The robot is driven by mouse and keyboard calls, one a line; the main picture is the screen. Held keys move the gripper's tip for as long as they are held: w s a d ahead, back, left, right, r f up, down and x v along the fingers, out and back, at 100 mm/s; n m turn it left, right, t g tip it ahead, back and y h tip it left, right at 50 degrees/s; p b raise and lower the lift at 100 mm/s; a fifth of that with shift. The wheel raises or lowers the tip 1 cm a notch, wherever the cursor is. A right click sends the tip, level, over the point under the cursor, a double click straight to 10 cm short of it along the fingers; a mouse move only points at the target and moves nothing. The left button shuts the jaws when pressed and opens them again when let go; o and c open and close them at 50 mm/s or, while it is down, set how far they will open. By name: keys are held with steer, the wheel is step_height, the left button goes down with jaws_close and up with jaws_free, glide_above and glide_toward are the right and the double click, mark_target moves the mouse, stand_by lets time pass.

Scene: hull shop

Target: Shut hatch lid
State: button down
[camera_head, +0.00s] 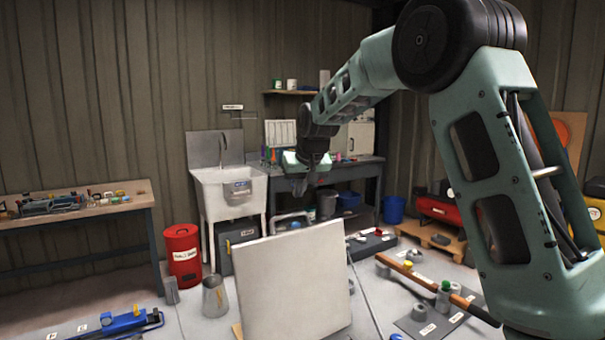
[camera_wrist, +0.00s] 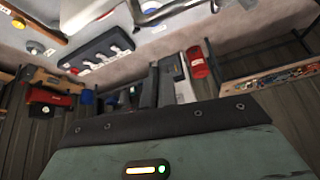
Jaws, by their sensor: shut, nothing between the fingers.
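The hatch lid appears to be the large pale, square panel (camera_head: 290,292) standing raised and slightly tilted at the lower middle of the head view. Its lower edge is cut off by the frame, so its hinge and the opening are hidden. My gripper (camera_head: 299,190) is shut and empty, pointing down above and beyond the panel's top edge, apart from it in the picture. In the wrist view, a pale edge (camera_wrist: 88,12) at the top left may be part of the lid; I cannot be sure.
A red bin (camera_head: 182,256) and a grey pitcher (camera_head: 215,298) stand left of the panel. A grey mat (camera_head: 432,322) with tools lies on the floor at right. A white sink (camera_head: 229,190) and a workbench (camera_head: 345,172) stand behind. Another bench (camera_head: 90,209) is at left.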

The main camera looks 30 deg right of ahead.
steer(key=s+f, duration=0.1)
steer(key=s+f+p, duration=0.1)
steer(key=f, duration=0.1)
steer(key=shift+s+a, duration=0.25)
steer(key=shift+a, duration=0.1)
stand_by(0.3)
